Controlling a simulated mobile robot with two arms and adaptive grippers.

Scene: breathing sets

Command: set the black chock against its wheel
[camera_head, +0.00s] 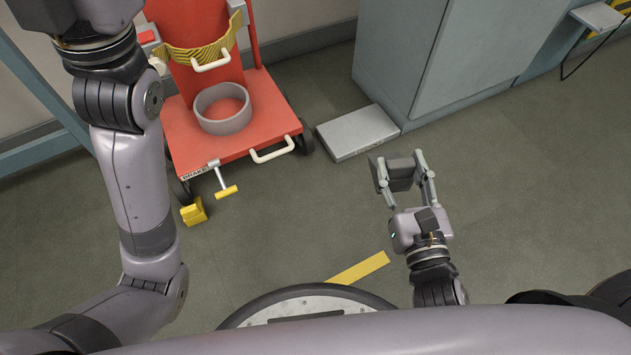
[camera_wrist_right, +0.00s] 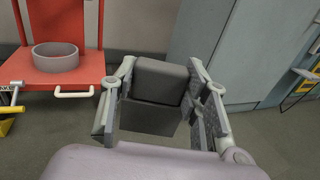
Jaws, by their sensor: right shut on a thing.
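The black chock (camera_head: 400,174) is a dark block held between the fingers of my right gripper (camera_head: 404,178), which is shut on it. The chock also fills the middle of the right wrist view (camera_wrist_right: 158,95), its top toward the camera's far side. In the head view it is over the floor, right of the red cart (camera_head: 205,143) and apart from it. The cart's front right wheel (camera_head: 304,138) shows at its right corner; a front left wheel (camera_head: 182,190) is partly hidden. A yellow chock (camera_head: 194,212) sits by the left wheel. My left arm shows, but its gripper is not in view.
A grey flat plate (camera_head: 357,133) lies on the floor between the cart and a grey-blue cabinet (camera_head: 445,60). A yellow brake pedal (camera_head: 227,191) juts from the cart's front. A yellow floor stripe (camera_head: 358,269) lies near my base. Floor right of my gripper is clear.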

